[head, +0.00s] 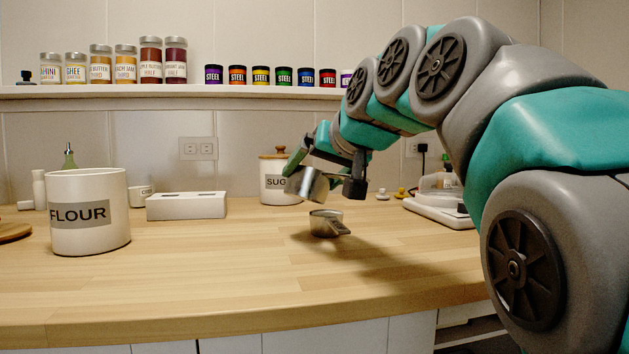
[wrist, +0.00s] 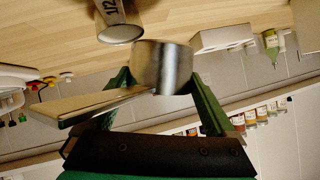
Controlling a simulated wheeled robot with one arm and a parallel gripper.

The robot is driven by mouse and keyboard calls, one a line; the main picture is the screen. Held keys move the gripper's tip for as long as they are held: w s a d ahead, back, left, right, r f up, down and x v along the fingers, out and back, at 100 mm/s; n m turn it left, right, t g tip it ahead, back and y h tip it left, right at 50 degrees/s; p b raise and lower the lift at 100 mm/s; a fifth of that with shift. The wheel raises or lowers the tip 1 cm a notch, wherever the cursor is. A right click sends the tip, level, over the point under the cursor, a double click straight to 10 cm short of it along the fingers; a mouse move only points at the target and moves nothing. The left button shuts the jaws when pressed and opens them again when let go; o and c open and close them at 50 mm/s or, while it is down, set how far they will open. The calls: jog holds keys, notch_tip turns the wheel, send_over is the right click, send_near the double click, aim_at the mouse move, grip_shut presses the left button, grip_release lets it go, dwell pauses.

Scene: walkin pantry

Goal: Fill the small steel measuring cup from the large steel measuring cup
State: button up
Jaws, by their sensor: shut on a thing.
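My gripper (head: 326,177) is shut on a steel measuring cup, which looks slightly the bigger of two and which I take as the large steel measuring cup (head: 307,185). It is held tilted in the air; in the wrist view, it sits between the green fingers (wrist: 161,68), its flat handle running left. The small steel measuring cup (head: 324,223) stands upright on the counter just below and slightly right, apart from the held cup. It shows at the top of the wrist view (wrist: 120,32), with a "1/2" mark. I cannot see the contents of either cup.
The wooden counter (head: 230,285) is clear in front of the cups. A FLOUR canister (head: 88,235) and white block (head: 186,206) stand left. A sugar canister (head: 270,190) is close behind the held cup. A white scale (head: 440,211) stands right; jars line the shelf (head: 240,92).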

jog(key=shift+s+a+f+n+t+h+b, duration=0.1)
jog(key=shift+f+n+t+h+b, duration=0.35)
jog(key=shift+b, duration=1.25)
jog(key=shift+f+n+t+b, duration=0.2)
jog(key=shift+n+t+b, duration=0.4)
jog(key=shift+b, duration=0.35)
jog(key=shift+r+h, duration=0.1)
jog(key=shift+h, duration=0.15)
